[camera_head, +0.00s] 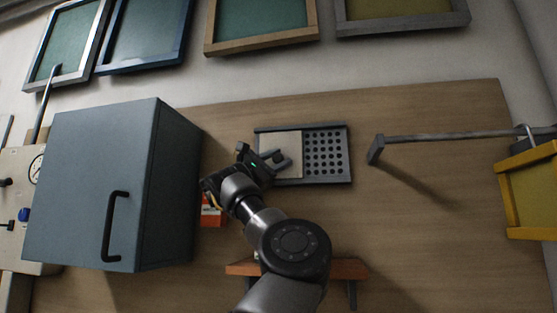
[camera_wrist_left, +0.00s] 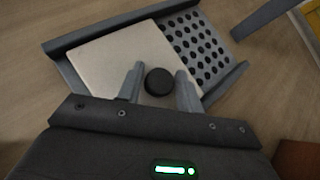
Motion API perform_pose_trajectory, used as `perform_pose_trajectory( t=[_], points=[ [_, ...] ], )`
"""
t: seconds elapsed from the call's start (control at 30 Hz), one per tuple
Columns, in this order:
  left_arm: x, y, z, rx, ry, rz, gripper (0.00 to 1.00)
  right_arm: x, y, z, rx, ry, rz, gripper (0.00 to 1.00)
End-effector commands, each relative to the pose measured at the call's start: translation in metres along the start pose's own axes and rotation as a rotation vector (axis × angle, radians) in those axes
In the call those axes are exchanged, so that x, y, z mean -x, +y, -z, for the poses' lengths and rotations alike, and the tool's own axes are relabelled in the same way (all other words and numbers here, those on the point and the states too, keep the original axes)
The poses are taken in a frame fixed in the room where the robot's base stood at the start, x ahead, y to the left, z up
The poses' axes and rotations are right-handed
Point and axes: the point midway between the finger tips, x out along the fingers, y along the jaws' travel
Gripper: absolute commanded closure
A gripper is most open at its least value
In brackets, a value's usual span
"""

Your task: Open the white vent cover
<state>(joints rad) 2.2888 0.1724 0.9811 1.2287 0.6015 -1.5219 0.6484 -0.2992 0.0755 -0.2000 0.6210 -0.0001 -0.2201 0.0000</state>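The white vent cover (camera_head: 284,144) is a flat pale panel over the left part of a dark grey vent frame (camera_head: 350,153). It also shows in the left wrist view (camera_wrist_left: 100,62). A round black knob (camera_wrist_left: 159,82) stands on the cover. My left gripper (camera_head: 280,160) is over the cover, and in the wrist view its two fingers (camera_wrist_left: 160,74) are on either side of the knob, with narrow gaps visible. It looks open. The gripper hides part of the cover in the head view. My right gripper is not in view.
Round holes (camera_head: 325,153) show in the vent's right part. A blue-grey box (camera_head: 95,185) with a black handle stands left of my arm. A grey bar (camera_head: 440,137) juts out at right. A small red item (camera_head: 211,213) and a wooden shelf (camera_head: 348,268) lie near my arm.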

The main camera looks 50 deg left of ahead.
Motion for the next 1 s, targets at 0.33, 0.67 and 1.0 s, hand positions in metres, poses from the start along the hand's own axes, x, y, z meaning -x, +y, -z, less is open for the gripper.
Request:
perform_pose_trajectory(
  t=[0.33,0.67,1.0],
  points=[
    [0.014,-0.001,0.001,-0.004,0.000,-0.003,0.64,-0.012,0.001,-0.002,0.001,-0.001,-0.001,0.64],
    [0.080,-0.002,0.004,-0.003,0.001,-0.004,0.64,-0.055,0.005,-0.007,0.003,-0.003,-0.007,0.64],
    [0.110,0.001,0.001,-0.002,0.001,-0.002,0.64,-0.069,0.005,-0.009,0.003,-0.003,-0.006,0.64]
  ],
)
